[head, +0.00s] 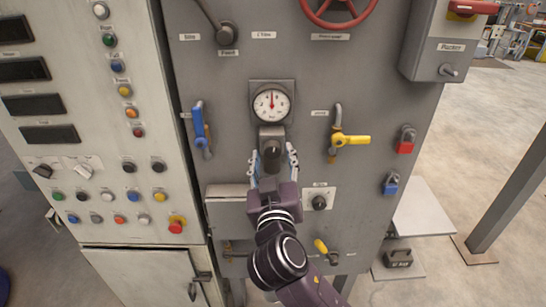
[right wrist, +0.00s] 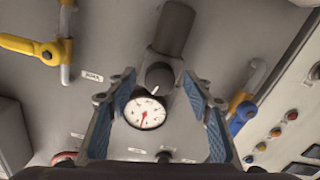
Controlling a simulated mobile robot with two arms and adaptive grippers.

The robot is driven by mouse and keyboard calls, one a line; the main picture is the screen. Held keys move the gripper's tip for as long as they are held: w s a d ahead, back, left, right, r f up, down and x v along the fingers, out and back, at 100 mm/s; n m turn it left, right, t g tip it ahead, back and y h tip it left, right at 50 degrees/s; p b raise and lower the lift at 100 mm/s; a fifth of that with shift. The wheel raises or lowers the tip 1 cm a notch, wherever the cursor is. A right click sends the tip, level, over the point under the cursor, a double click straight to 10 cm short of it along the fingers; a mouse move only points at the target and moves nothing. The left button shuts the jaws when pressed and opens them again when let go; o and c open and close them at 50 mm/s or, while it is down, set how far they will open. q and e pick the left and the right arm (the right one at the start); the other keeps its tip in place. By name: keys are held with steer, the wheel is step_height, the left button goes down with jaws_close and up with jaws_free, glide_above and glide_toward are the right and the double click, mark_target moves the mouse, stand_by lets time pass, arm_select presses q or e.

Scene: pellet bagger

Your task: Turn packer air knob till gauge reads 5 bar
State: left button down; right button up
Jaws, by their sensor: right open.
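The round white gauge (head: 272,104) is on the grey panel. Its red needle points about straight up in the head view; its numbers are too small to read. The dark air knob (head: 271,149) is just below the gauge. In the right wrist view, which is turned over, the gauge (right wrist: 147,112) is below the knob (right wrist: 158,77), which has a white mark. My right gripper (head: 273,153) is open, with one finger either side of the knob and gaps between. Its blue-padded fingers also show in the right wrist view (right wrist: 160,97). My left gripper is not in view.
A blue lever (head: 200,125) is left of the gauge and a yellow valve handle (head: 350,140) is right of it. Red (head: 405,142) and blue (head: 390,185) padlocks hang farther right. A red wheel (head: 337,8) is above. A button panel (head: 95,120) stands at left.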

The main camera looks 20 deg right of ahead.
steer(key=shift+s+a, duration=0.1)
steer(key=shift+s, duration=0.2)
steer(key=v, duration=1.1)
steer(key=shift+s, duration=0.2)
steer(key=shift+a, duration=0.1)
